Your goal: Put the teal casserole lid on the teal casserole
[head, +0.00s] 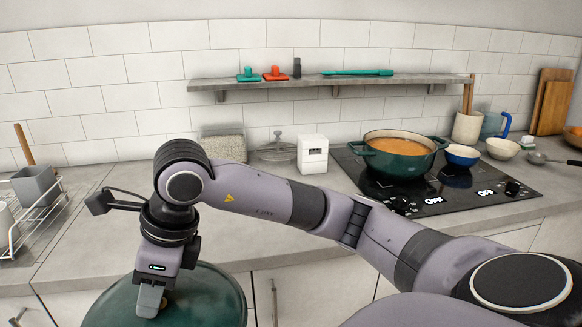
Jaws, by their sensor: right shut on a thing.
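The teal casserole (375,158) stands upright and uncovered on the black hob, with orange food inside. The large dark teal lid (215,300) is at the lower left of the head view, in front of the counter's edge and cut off by the bottom of the picture. My right arm reaches across from the right, and its gripper (150,300) points down over the lid and is shut on it. The exact grip point is hidden by the gripper. The lid is well left of the casserole and apart from it. My left gripper is out of view.
A blue bowl (461,157) and a cream bowl (503,149) stand right of the casserole. A white box (312,154) and glass lid (276,149) are left of the hob (470,188). A wire rack (45,218) is far left. A shelf (350,82) hangs above.

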